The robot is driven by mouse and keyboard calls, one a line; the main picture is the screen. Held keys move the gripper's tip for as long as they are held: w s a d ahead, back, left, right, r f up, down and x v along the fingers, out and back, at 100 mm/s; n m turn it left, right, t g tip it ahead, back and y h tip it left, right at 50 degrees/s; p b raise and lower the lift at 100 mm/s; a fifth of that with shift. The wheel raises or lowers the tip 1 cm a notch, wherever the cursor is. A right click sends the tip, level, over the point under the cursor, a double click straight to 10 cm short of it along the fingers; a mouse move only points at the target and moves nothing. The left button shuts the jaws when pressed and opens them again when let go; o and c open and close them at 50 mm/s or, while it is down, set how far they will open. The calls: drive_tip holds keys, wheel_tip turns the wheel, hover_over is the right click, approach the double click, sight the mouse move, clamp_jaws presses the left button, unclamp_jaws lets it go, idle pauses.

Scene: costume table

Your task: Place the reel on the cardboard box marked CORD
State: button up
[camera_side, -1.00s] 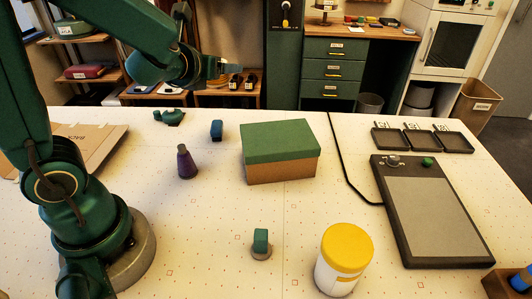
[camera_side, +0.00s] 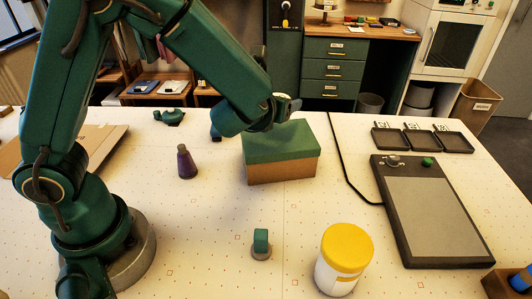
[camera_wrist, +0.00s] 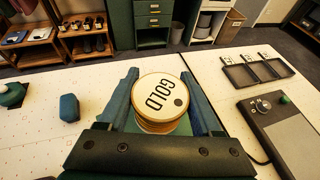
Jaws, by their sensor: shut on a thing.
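My gripper (camera_side: 288,103) is above the far part of the green-lidded cardboard box (camera_side: 282,172), reaching over it from the left. In the wrist view, the reel (camera_wrist: 157,98), with a cream round top marked GOLD, sits between my two fingers, which are shut on it. I cannot tell the gap between reel and lid. A flat brown cardboard piece (camera_side: 100,140) with lettering lies at the left, partly behind my arm. Its lettering is too small to read for sure, and I see no readable CORD mark on the green-lidded box.
A yellow-lidded jar (camera_side: 345,262) and a small teal piece (camera_side: 261,241) are in front. A dark tablet (camera_side: 430,215) and black trays (camera_side: 423,138) are at right. A blue block (camera_wrist: 69,107) is left of my gripper.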

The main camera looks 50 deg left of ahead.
sight(282, 129)
drive_tip(key=shift+w+d+f, duration=0.1)
drive_tip(key=shift+d+f, duration=0.15)
drive_tip(key=shift+f, duration=1.9)
drive_tip(key=o, duration=1.4)
drive_tip(key=shift+f, duration=0.1)
